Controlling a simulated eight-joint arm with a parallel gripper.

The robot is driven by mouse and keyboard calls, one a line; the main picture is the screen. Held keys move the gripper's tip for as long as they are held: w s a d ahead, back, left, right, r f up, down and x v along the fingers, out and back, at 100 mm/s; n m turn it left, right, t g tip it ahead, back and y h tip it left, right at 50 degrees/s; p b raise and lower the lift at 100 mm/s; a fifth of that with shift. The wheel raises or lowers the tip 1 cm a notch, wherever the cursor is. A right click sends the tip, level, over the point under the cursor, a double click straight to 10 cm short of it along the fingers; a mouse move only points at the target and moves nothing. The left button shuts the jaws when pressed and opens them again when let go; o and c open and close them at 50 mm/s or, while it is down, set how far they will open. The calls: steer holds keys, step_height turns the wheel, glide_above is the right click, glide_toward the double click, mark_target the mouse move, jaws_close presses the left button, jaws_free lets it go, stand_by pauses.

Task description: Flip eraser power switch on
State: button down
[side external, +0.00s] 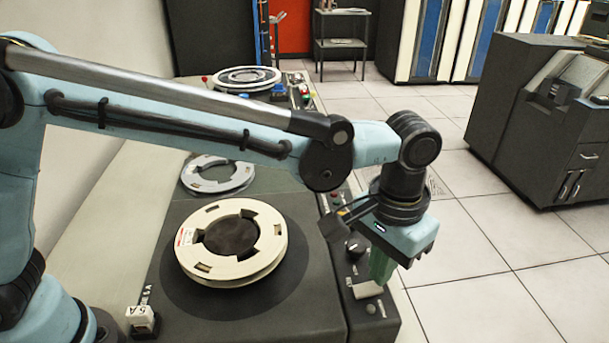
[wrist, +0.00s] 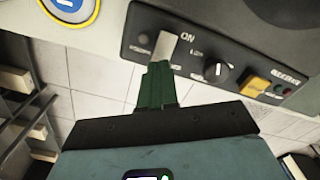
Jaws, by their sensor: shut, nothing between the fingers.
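The power switch is a pale rocker or paddle (wrist: 164,50) marked "ON" on the eraser's dark control panel (wrist: 195,48); the wrist view shows it just beyond my fingertips. My gripper (wrist: 157,66) is shut and empty, its green fingers together with the tips at or very near the switch's lower end. I cannot tell if they touch. In the side view my gripper (side external: 380,278) points down over the panel beside the pale switch (side external: 368,290). The eraser (side external: 240,318) is a dark box with a cream tape reel (side external: 230,242) lying on top.
A black knob (wrist: 216,69) and a yellow button (wrist: 256,88) sit on the panel beside the switch. A white block-like item (side external: 141,318) stands at the eraser's left front. More reels lie farther back on the counter. Open tiled floor lies to the right.

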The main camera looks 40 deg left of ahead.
steer(key=shift+f, duration=0.85)
stand_by(0.4)
steer(key=shift+r, duration=3.55)
